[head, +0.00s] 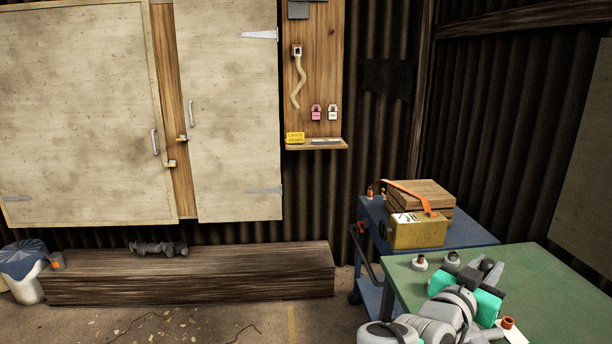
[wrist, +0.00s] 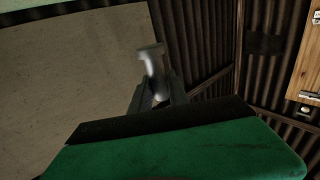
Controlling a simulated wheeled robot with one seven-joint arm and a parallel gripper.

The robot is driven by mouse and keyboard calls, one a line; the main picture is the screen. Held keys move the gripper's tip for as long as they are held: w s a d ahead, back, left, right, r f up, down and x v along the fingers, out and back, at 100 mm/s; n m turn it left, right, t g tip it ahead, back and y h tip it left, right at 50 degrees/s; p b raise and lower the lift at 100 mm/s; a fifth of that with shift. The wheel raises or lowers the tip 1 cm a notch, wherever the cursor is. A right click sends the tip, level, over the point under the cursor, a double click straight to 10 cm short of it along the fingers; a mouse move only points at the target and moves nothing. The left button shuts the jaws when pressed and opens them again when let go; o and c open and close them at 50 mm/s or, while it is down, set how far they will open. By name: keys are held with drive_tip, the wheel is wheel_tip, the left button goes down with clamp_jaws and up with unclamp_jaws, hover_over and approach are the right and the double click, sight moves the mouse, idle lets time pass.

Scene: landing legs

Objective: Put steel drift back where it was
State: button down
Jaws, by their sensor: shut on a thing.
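My gripper (wrist: 156,98) is shut on the steel drift (wrist: 151,62), a short, pale grey metal piece with a wider end. It sticks out beyond the fingertips in the wrist view and looks slightly blurred. In the head view my gripper (head: 486,268) is above the green-topped table (head: 565,285) at the lower right. There the drift is small and hard to tell apart from the fingers. The place where the drift was cannot be told from these frames.
Small pale fittings (head: 420,263) stand on the table's left part, and a copper-coloured piece (head: 508,323) near its front. A wall board (head: 314,70) has a narrow ledge (head: 318,146).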

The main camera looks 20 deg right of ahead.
drive_tip(key=w+a+f+n+t+y, duration=0.4)
drive_tip(key=w+a+f+y, duration=0.15)
drive_tip(key=a, duration=0.65)
drive_tip(key=w+a+f+n+t+y+b, duration=0.1)
drive_tip(key=w+a+f+n+t+y, duration=0.3)
drive_tip(key=w+a, duration=0.55)
drive_tip(key=w+a+f+n+t+y, duration=0.35)
drive_tip(key=a+f+y, duration=0.25)
drive_tip(key=a, duration=0.8)
drive_tip(key=s+d+r+n+y+p, duration=0.1)
drive_tip(key=s+r+n+p, duration=0.1)
drive_tip(key=s+r+p, duration=0.2)
drive_tip(key=shift+s+r+p, duration=0.4)
drive_tip(key=shift+s+p, duration=0.1)
drive_tip(key=shift+p, duration=0.25)
